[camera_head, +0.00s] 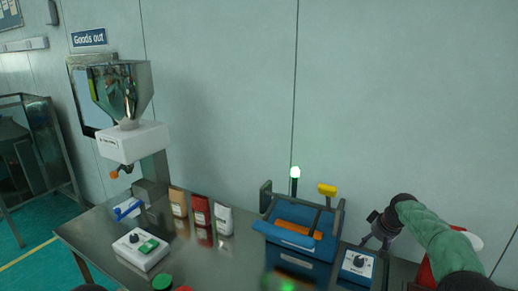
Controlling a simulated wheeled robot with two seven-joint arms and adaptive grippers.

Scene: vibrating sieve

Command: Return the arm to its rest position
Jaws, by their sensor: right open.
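My right gripper (374,228) is at the end of my green right arm, above the back right part of the steel table (205,262). It is open, with nothing seen between its fingers. It is just above and behind a blue-and-white control box with a dial (360,264) and right of a blue machine with an orange bar and a frame (300,232). My left gripper is not in view.
A steel hopper (122,88) on a white unit stands at the left. Three pouches, brown (178,203), red (201,210) and white (223,219), stand mid-table. A red-and-white object (425,274) is partly hidden by my arm.

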